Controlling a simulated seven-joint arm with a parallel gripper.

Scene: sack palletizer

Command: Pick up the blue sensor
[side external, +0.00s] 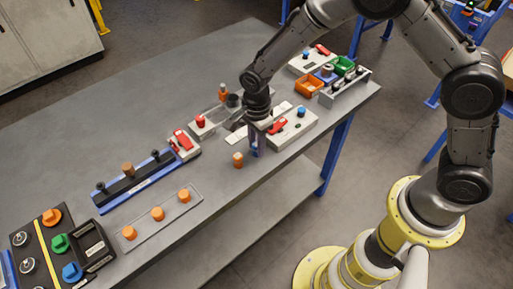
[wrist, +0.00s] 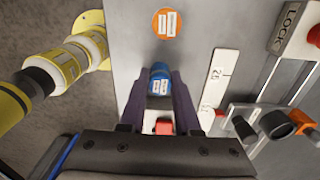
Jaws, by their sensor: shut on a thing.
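The blue sensor (wrist: 159,80) is a short blue cylinder with a white label on top. In the wrist view it sits between the two dark fingers of my gripper (wrist: 160,88), which is shut on it. In the side view my gripper (side external: 257,145) points down near the table's front edge, just left of a white block with a red lever (side external: 278,125).
An orange labelled cylinder (wrist: 166,23) stands close by; it also shows in the side view (side external: 238,159). A white scale strip (wrist: 221,78) lies beside the gripper. Fixtures with red levers (side external: 185,143) and orange and green bins (side external: 308,85) surround it. Bare table (side external: 222,185) lies in front.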

